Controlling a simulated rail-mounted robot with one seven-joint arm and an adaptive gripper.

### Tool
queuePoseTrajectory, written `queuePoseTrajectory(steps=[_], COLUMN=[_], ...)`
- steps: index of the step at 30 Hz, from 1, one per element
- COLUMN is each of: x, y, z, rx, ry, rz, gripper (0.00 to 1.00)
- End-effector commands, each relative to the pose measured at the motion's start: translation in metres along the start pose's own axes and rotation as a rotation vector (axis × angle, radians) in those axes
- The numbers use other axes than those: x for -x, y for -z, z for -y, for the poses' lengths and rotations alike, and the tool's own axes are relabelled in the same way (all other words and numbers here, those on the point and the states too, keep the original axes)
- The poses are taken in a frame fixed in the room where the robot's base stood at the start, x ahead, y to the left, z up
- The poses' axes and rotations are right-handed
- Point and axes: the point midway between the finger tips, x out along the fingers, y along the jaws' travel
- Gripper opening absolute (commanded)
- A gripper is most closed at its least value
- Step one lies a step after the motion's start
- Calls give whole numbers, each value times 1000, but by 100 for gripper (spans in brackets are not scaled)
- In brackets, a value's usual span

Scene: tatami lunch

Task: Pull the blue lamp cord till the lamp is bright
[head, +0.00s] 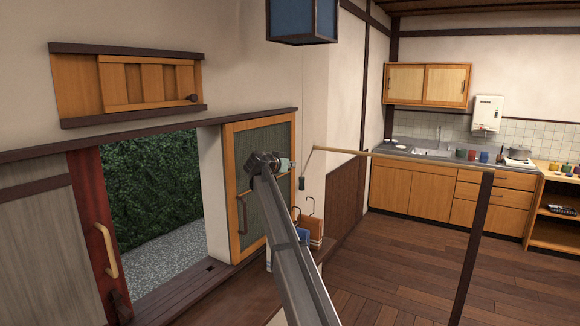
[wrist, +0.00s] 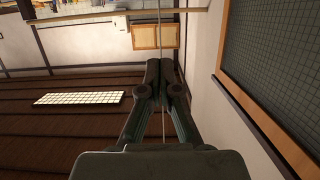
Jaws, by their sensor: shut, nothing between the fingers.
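The lamp is a dark blue box shade (head: 302,22) at the top of the head view; its visible sides look unlit. A thin pale cord (head: 302,85) hangs below it, with a small dark pull (head: 302,183) near its lower end. My gripper (head: 289,164) is just left of the cord in the head view. In the wrist view its fingers (wrist: 168,75) are together and hold nothing. A thin pale line, probably the cord (wrist: 186,30), runs close by the fingertips and shows again between the finger links. I cannot tell whether it touches them.
A wooden pole with a long bar (head: 400,158) stands right of the cord; the bar's near end is close to it. A framed sliding panel (head: 235,140) is behind my arm on the left. Open floor (head: 400,270) lies right.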

Motion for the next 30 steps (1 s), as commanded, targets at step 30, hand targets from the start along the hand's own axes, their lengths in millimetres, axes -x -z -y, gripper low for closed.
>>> queuePoseTrajectory(steps=[30], x=[-84], y=[-39], z=[0], rx=[0], ry=[0], rz=[0], gripper=[0])
